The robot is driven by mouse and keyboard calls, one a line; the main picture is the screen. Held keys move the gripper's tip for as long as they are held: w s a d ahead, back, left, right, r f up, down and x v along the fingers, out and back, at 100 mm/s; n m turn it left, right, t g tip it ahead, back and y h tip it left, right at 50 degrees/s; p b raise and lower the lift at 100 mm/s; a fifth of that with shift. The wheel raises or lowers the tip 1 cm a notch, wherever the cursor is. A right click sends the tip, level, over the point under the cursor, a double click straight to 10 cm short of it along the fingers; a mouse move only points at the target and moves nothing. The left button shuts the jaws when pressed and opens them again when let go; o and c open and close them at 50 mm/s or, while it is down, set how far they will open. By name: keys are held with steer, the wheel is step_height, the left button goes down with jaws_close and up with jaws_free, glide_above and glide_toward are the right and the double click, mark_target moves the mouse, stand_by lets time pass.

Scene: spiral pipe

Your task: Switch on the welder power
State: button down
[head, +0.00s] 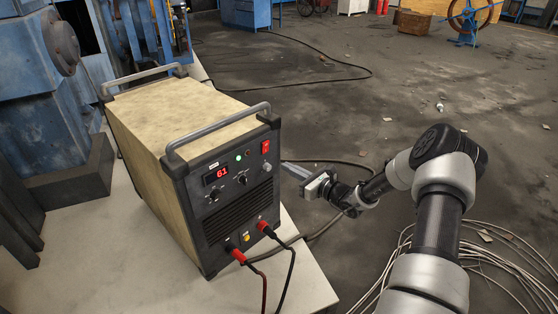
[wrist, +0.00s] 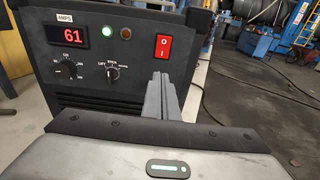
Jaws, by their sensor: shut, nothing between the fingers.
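The welder (head: 165,140) is a tan and black box on a pale bench top. Its front panel carries a red power switch (head: 265,146), marked O above and I below in the wrist view (wrist: 163,47). The amps display (wrist: 69,36) is lit and reads 61. A green lamp (wrist: 107,32) beside it is lit. I cannot tell which end of the rocker is pressed in. My gripper (head: 286,168) is shut and empty, to the right of the panel. In the wrist view its fingertips (wrist: 160,78) appear just below the switch; contact is not clear.
Two knobs (wrist: 69,69) sit on the panel. Red-ended cables (head: 240,256) plug in low on the front. A grey handle (head: 220,130) rises above the panel. Blue machinery (head: 40,100) stands at the left. Coiled wire (head: 500,265) lies on the floor at right.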

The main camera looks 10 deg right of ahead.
steer(key=v, duration=0.2)
steer(key=f+v, duration=0.1)
steer(key=v, duration=0.2)
steer(key=shift+s+d, duration=0.15)
steer(key=shift+s, duration=0.1)
